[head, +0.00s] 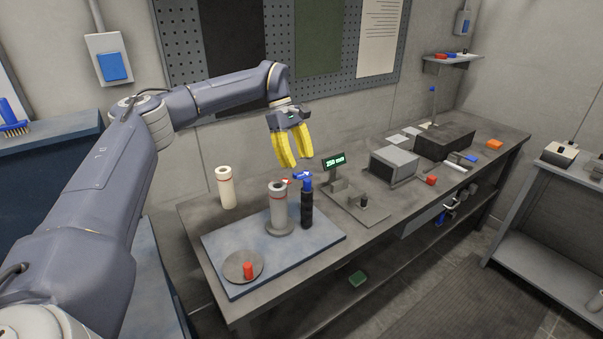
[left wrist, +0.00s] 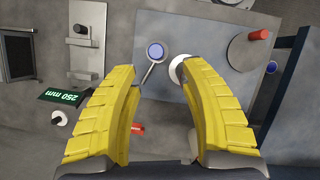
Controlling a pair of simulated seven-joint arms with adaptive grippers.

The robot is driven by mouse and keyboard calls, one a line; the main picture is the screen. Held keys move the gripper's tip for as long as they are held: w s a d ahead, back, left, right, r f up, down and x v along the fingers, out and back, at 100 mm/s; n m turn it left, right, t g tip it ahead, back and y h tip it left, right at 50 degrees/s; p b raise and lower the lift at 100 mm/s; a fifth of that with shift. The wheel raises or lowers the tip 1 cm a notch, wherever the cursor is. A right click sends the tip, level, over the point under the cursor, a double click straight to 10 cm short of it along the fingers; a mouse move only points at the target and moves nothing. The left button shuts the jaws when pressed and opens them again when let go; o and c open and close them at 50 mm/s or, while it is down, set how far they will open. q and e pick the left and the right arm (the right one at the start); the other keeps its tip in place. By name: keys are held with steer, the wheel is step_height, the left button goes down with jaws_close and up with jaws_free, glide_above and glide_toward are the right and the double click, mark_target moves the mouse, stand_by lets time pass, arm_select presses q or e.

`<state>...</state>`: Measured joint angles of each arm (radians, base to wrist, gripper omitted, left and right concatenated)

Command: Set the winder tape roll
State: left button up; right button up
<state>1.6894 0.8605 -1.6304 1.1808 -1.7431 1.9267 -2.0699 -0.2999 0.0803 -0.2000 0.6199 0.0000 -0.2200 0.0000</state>
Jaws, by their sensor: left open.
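I cannot tell for sure which part is the tape roll. A white roll (head: 225,190) with a reddish band stands upright at the bench's back left. A grey cylinder (head: 278,208) with a pale, red-banded top stands on a round base on the blue-grey plate (head: 225,240). A black upright tool (head: 306,208) with a blue top stands beside it. My left gripper (head: 288,163) is open, its yellow fingers pointing down above the cylinder and tool.
A round disc (head: 240,266) with a red knob sits at the plate's front. A green "250 mm" display (head: 334,162) and a metal base with a post (head: 362,206) stand right of the plate. A grey box (head: 393,164) and dark bin (head: 444,142) stand farther right.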

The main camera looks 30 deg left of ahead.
arm_select(q)
steer(key=shift+v, duration=1.85)
steer(key=shift+c, duration=0.2)
